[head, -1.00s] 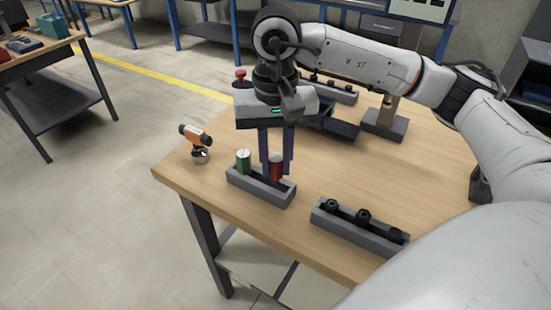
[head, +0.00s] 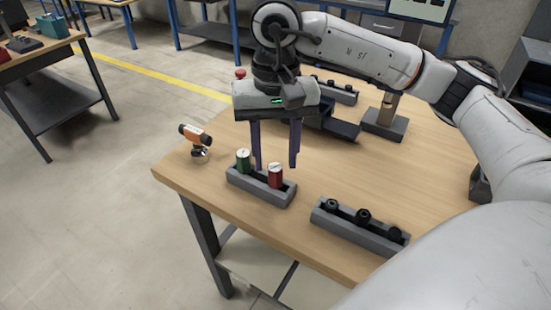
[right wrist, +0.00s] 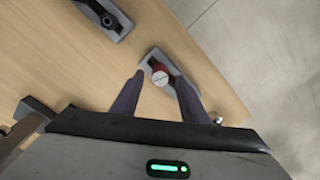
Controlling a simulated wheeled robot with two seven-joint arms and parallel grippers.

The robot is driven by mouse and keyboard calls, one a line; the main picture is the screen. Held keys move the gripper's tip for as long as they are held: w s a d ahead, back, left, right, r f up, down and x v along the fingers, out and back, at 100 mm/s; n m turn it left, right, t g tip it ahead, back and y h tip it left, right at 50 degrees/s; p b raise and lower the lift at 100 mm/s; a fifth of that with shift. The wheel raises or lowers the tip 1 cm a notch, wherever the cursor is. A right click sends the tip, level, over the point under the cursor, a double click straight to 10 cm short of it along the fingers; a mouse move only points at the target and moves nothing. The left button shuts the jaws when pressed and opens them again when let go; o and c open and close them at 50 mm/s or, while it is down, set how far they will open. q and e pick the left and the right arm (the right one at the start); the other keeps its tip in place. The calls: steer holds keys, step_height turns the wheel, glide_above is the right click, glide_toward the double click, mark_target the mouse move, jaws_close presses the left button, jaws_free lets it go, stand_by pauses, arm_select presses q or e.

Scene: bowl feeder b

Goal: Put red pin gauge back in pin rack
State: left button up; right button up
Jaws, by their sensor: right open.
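The red pin gauge (head: 275,175) stands upright in the right part of the grey pin rack (head: 262,193), beside the green pin gauge (head: 243,161). In the right wrist view the red gauge (right wrist: 160,77) shows end-on in the rack (right wrist: 154,55), between and beyond my fingertips. My right gripper (head: 277,167) is open and empty, its fingers spread above and behind the rack. In the right wrist view the right gripper (right wrist: 161,80) also shows spread fingers. The green gauge is not visible in the right wrist view. My left gripper is not in view.
A grey rack with several black parts (head: 362,216) sits at the front right. A dark tray (head: 340,128) and a grey stand (head: 385,124) are behind. Bare tabletop (head: 350,175) lies between.

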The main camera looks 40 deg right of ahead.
mark_target(275, 167)
step_height(275, 167, up, 10)
steer(key=p, duration=0.1)
steer(key=shift+r, duration=0.25)
